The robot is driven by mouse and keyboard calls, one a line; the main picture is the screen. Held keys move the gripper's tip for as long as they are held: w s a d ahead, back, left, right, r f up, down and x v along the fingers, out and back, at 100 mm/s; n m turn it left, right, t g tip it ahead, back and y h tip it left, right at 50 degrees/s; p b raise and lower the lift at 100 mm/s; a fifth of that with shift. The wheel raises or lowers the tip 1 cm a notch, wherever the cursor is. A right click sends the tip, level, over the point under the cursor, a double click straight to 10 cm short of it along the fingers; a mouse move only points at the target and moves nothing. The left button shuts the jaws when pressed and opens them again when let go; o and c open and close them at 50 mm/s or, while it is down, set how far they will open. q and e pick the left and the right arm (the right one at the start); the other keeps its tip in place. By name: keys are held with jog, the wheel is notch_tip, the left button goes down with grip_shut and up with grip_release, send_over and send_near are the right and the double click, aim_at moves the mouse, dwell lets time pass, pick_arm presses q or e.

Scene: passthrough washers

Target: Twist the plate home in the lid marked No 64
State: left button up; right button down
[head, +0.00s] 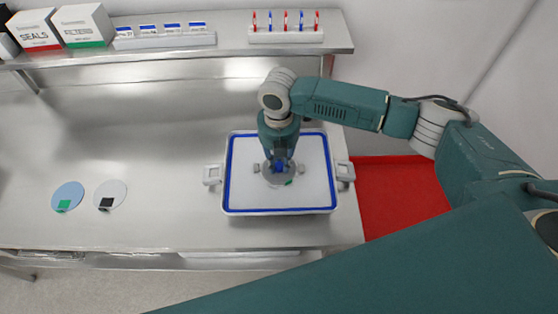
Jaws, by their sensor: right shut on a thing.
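A white lid (311,197) with a blue seal around its rim lies on the steel bench, with grey clamps at its left and right sides. No number can be read on it. A round grey plate (270,182) with a small green mark lies at the lid's middle. My right gripper (279,168) points down over the plate and is shut on a small blue part at its centre, which looks like the plate's grip. The fingers hide much of this part. I cannot tell how the plate is seated. My left gripper is not in view.
A light blue disc (69,193) with a green tag and a pale grey disc (115,188) with a black tag lie at left. A shelf (230,45) behind holds boxes, a label rack and red and blue pegs. Red floor (395,195) shows at right.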

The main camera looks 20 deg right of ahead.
jog(key=c, duration=1.4)
grip_release()
jog(key=shift+c, duration=0.2)
jog(key=shift+o, duration=0.5)
jog(key=o, duration=0.4)
jog(key=shift+r+p, duration=1.35)
jog(key=shift+p, duration=0.05)
jog(key=shift+r, duration=2.15)
